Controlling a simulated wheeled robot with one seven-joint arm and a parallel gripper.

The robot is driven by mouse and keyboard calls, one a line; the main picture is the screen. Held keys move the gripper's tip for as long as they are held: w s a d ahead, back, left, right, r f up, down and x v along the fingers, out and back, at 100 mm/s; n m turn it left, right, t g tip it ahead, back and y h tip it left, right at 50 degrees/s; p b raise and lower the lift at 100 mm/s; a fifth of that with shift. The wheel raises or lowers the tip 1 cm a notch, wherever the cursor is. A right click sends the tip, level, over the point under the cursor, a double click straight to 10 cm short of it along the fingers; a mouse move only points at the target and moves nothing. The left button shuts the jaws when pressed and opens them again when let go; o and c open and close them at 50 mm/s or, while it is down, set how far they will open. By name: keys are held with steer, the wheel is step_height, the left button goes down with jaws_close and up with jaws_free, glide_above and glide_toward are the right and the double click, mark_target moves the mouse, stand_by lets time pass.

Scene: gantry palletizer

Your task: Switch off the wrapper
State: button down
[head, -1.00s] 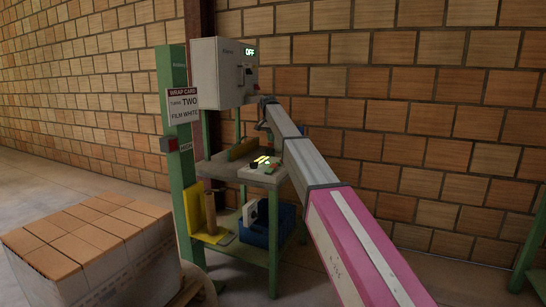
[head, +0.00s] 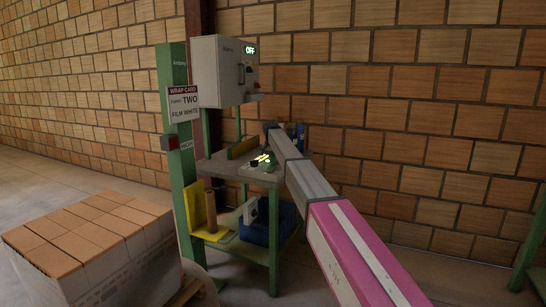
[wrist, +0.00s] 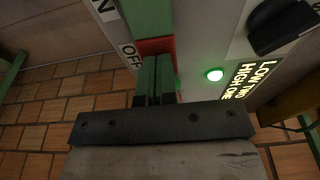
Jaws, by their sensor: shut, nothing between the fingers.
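In the wrist view my gripper (wrist: 154,66) is shut and empty, its green fingers together. The fingertips overlap a red switch part (wrist: 155,46) beside an "OFF" label (wrist: 131,57); I cannot tell whether they touch it. A green part (wrist: 149,17) adjoins the red, near a partly cut-off label ending in "N". To the right, a green lamp (wrist: 214,74) is lit next to a yellow readout (wrist: 250,80) reading "LOW TWO HIGH ONE". In the head view the small panel's readout (head: 264,158) glows on the green-legged stand's top (head: 235,173). My gripper is hidden there.
A grey control box (head: 222,72) with a lit "OFF" display stands above the stand. A green post (head: 179,190) carries a wrap card (head: 184,106) and a red button (head: 169,143). A stack of boxes (head: 90,245) is at lower left. A brick wall (head: 400,100) is behind.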

stand_by(0.3)
steer(key=shift+w+d+f, duration=0.15)
steer(key=shift+w+f, duration=0.1)
steer(key=shift+f, duration=0.3)
steer(key=shift+w+d+f, duration=0.15)
steer(key=shift+w+f, duration=0.1)
steer(key=shift+f, duration=0.25)
steer(key=shift+w, duration=0.1)
steer(key=shift+w+d+r, duration=0.1)
steer(key=shift+w+r, duration=0.1)
steer(key=shift+r, duration=0.45)
step_height(320, 180, up, 14)
steer(key=w, duration=0.1)
steer(key=shift+w+d, duration=0.2)
steer(key=shift+w, duration=0.05)
